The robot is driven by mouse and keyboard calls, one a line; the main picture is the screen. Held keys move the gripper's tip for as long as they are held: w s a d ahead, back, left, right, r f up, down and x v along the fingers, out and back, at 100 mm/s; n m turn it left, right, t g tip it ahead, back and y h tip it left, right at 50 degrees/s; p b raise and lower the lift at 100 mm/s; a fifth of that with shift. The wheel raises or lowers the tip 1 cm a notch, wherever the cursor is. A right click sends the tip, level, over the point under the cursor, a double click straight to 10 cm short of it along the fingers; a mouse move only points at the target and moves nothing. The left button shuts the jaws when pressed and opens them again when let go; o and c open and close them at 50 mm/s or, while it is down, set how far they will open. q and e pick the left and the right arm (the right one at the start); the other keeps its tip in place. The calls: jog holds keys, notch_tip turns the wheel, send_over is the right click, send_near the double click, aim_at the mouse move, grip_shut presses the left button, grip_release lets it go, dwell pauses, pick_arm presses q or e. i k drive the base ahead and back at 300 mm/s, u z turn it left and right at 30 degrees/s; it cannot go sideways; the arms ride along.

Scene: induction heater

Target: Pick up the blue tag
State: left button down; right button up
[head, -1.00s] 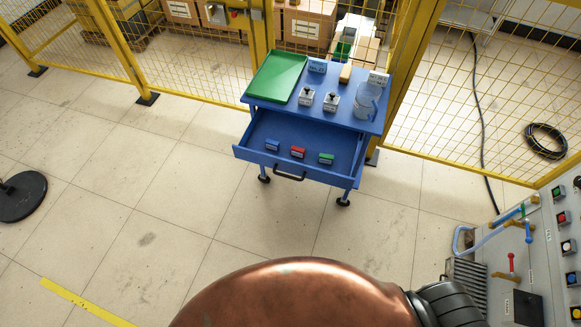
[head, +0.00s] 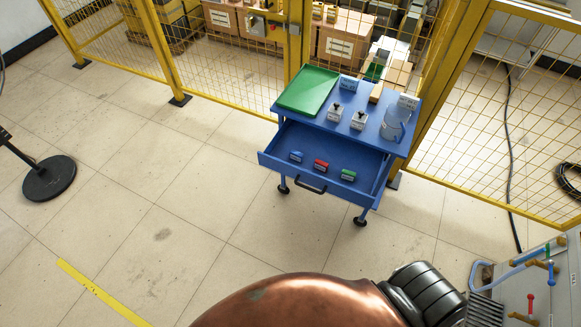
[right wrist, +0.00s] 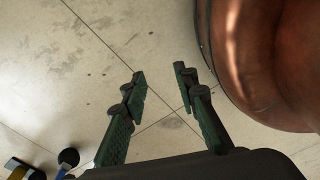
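The blue tag (head: 296,156) lies at the left in the open drawer (head: 272,171) of a blue cart. A red tag (head: 321,166) and a green tag (head: 348,175) lie to its right in the same drawer. My right gripper (right wrist: 162,83) shows in the right wrist view. Its two dark green fingers are apart with only floor seen between them, so it is open and empty. Neither gripper shows in the head view, and the tags do not show in the right wrist view. My left gripper is not seen.
The cart top holds a green tray (head: 308,91), two small grey-white items (head: 347,116) and a clear jug (head: 393,125). Yellow fencing (head: 232,104) stands behind the cart. A round black base (head: 49,179) is at left, a control panel (head: 541,298) at lower right. The floor before the cart is clear.

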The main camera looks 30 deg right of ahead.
aim_at(295, 155)
jog(key=k, duration=0.8)
jog(key=z, duration=0.9)
